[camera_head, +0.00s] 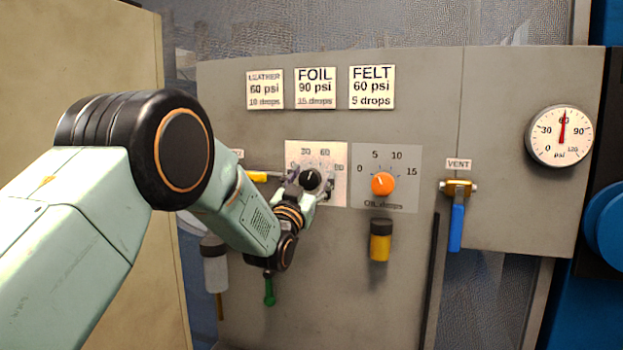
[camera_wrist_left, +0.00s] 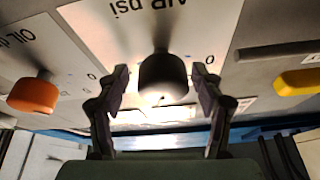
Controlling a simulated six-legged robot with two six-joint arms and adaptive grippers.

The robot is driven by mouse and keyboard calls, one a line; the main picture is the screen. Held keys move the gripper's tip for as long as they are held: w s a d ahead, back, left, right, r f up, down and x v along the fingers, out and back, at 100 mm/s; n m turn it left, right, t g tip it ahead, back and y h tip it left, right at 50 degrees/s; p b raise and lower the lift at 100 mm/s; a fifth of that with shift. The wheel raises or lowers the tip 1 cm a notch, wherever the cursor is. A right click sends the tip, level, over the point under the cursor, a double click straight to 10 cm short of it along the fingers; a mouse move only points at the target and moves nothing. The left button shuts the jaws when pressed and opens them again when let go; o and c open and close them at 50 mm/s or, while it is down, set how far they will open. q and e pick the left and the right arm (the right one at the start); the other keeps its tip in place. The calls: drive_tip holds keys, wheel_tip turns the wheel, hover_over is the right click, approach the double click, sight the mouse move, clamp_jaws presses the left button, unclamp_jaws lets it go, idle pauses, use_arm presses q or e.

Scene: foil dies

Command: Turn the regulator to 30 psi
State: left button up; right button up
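The regulator is a black round knob (camera_head: 311,179) on a white dial plate (camera_head: 331,151) marked 0, 30, 60 and a partly hidden higher number. Its pointer mark is too small to read. My left gripper (camera_head: 310,187) is at the knob, with a finger on each side. In the left wrist view the black knob (camera_wrist_left: 163,79) sits between the fingertips of the left gripper (camera_wrist_left: 163,90), with a visible gap on both sides. The gripper is open. The round psi gauge (camera_head: 560,136) has its red needle near 60. My right gripper is not in view.
An orange oil-drops knob (camera_head: 383,184) is just right of the regulator. A yellow handle (camera_head: 257,176) is close on its left. A blue-handled vent valve (camera_head: 457,222) and a yellow-black bottle (camera_head: 380,241) stick out from the panel. Signs (camera_head: 315,88) list settings above.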

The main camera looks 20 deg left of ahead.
use_arm(q)
drive_tip(key=shift+w+a+f, duration=0.1)
drive_tip(key=shift+a, duration=0.1)
drive_tip(key=c, duration=0.6)
drive_tip(key=shift+d, duration=0.1)
drive_tip(key=c, duration=0.3)
drive_tip(key=shift+c, duration=1.2)
drive_tip(key=shift+r, duration=0.2)
